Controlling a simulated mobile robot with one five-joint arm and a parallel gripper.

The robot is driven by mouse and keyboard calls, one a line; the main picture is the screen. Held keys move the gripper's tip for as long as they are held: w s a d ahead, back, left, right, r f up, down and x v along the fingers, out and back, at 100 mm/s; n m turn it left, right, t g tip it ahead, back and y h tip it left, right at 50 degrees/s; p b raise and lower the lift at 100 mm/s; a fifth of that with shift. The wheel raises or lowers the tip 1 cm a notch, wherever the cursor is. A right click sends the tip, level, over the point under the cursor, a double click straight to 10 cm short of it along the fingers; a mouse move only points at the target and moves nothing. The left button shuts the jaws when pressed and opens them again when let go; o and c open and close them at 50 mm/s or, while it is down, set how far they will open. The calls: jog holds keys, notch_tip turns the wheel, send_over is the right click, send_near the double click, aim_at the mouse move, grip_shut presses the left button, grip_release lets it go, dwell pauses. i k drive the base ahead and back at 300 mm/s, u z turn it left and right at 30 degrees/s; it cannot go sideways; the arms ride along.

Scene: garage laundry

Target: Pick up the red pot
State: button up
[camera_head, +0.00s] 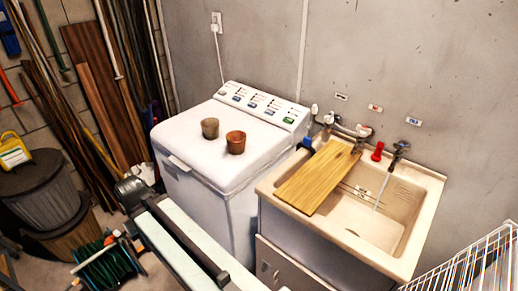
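The red pot (236,142) is a small reddish-brown, open-topped pot. It stands upright on the white lid of the washing machine (194,150), a little right of the lid's middle. A second small pot (210,128), duller olive-brown, stands close to its left and slightly farther back, with a narrow gap between them. My arm (178,235) reaches up from the bottom edge, in front of the washer and well below the pots in the picture.
A utility sink (425,212) stands right of the washer, with a wooden board (318,178) across its left part and taps behind. A white wire rack (470,262) is at lower right. Bins (40,190), a green hose reel (105,265) and leaning planks (95,85) crowd the left.

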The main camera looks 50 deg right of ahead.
aim_at(235, 140)
jog(key=u, duration=0.15)
jog(key=i, duration=0.9)
jog(key=z, duration=0.05)
